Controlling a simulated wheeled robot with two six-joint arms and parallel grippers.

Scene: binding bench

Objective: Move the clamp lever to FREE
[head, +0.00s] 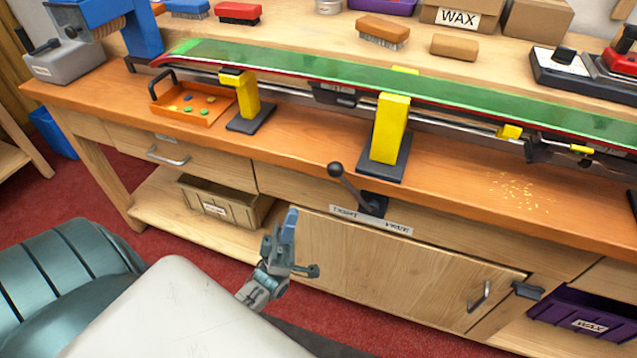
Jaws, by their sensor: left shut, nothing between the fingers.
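The clamp lever (348,184) is on the front edge of the bench, with a dark ball knob on a grey rod and a black base. Its rod leans up and to the left, toward the side of the label plate (371,220) that appears to read TIGHT. The other word, at the right end, looks like FREE. My left gripper (291,214) is shut and empty, in front of the cabinet, below and left of the knob and apart from the lever. My right gripper is not in view.
A green ski (330,78) lies along the bench on yellow supports (390,128). An orange tray (190,118) stands left. Drawer handles (168,157) and a cabinet handle (480,296) stick out from the front. The air around the knob looks clear.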

